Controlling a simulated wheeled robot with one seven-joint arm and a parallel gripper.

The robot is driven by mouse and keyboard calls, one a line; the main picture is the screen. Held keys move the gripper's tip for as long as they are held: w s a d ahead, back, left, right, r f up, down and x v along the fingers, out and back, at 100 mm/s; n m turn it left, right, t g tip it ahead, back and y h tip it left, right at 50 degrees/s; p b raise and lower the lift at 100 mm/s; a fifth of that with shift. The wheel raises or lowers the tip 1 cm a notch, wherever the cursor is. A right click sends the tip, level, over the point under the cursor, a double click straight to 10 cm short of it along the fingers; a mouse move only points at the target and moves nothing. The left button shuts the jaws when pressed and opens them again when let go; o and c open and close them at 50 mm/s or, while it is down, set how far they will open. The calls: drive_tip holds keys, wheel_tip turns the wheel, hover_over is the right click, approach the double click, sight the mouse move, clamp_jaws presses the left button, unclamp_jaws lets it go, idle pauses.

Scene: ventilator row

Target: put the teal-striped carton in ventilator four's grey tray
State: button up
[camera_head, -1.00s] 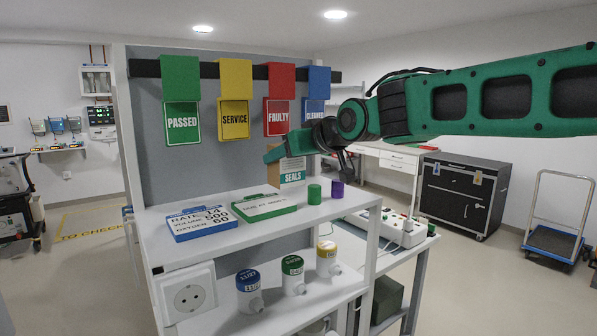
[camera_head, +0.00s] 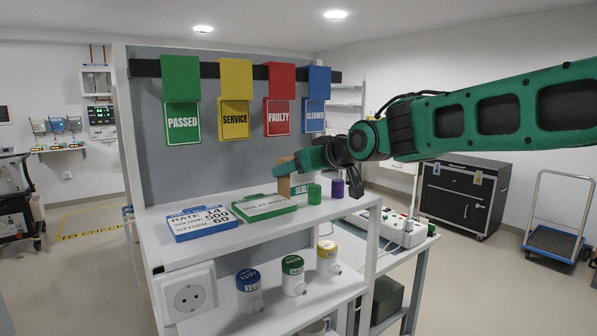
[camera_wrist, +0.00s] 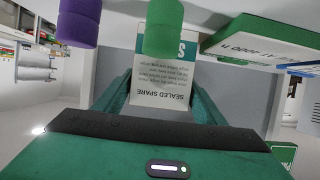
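The teal-striped carton (camera_head: 301,189) stands on the upper shelf against the grey back panel, partly covered by my gripper in the head view. In the wrist view the carton (camera_wrist: 163,85) appears upside down, with a white face reading "SEALED SPARE" and a teal band. Ventilator four's grey tray cannot be made out in these views.
A green cylinder (camera_head: 314,194) and a purple cylinder (camera_head: 337,188) stand close to the carton. Blue (camera_head: 200,222) and green (camera_head: 264,207) boards lie on the shelf to the left. Coloured tags, including PASSED (camera_head: 182,124), hang above. Several capped jars (camera_head: 293,275) fill the lower shelf.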

drive_tip(key=shift+o, duration=0.9)
drive_tip(key=shift+r, duration=0.15)
drive_tip(key=v, duration=1.2)
drive_tip(key=shift+d, duration=0.1)
